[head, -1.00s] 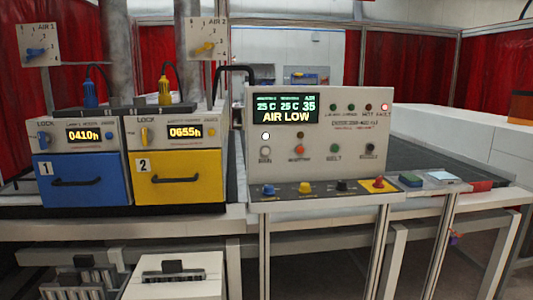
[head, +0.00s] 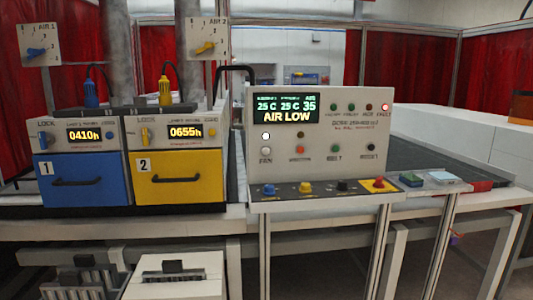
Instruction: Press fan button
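The control panel (head: 350,165) stands at the centre of the head view. Its screen (head: 287,108) reads "AIR LOW" with 25 C, 25 C and 35. The fan button (head: 266,151) is a pale round button at the panel's lower left, with the label "FAN" under it. A lit white lamp (head: 266,136) sits just above it. An orange-red button (head: 300,150), a green button (head: 334,149) and a black button (head: 371,148) follow in the same row to the right. Neither of my grippers is in view.
Below the buttons, a sloped ledge (head: 325,190) carries blue, yellow and black knobs and a red emergency knob (head: 379,182). Blue (head: 82,180) and yellow (head: 178,178) drawer units stand at left. A dark conveyor (head: 440,165) runs behind right. The space before the panel is clear.

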